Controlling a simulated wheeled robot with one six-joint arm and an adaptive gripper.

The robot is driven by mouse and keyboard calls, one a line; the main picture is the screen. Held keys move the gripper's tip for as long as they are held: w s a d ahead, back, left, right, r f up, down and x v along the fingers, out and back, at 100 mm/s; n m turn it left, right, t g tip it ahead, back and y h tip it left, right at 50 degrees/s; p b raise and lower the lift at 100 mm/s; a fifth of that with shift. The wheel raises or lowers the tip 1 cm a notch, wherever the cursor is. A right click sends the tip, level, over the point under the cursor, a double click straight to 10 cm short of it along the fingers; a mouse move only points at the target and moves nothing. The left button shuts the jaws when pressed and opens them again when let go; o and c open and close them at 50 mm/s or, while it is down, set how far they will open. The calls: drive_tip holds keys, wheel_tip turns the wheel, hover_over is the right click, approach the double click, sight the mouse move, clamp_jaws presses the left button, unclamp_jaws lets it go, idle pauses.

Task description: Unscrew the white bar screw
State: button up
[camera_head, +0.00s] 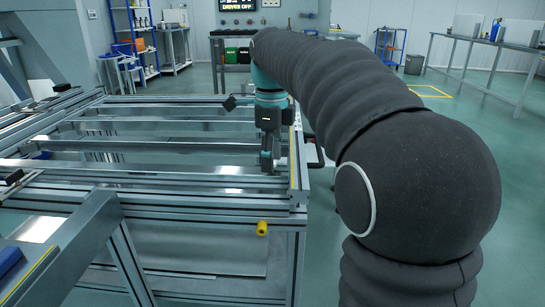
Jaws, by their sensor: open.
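My gripper (267,163) points down at the right-hand rail of the metal frame fixture (200,190). Its dark fingers reach to about the top of the rail, near the front right corner. It is small in this view, and the gap between the fingers is hard to make out. The white bar screw cannot be clearly picked out. A small pale patch shows beside the fingertips, but I cannot tell whether it is the screw or whether the fingers touch it.
A yellow knob (262,228) sticks out from the fixture's front face. My padded arm covers the right middle of the view. A blue shelf rack (135,40) and dark bins stand at the back. A long table (490,42) stands at the back right, with open floor before it.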

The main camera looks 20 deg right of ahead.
clamp_jaws()
drive_tip(key=shift+r+n+p, duration=0.1)
drive_tip(key=shift+n+p, duration=0.2)
drive_tip(key=shift+p, duration=0.1)
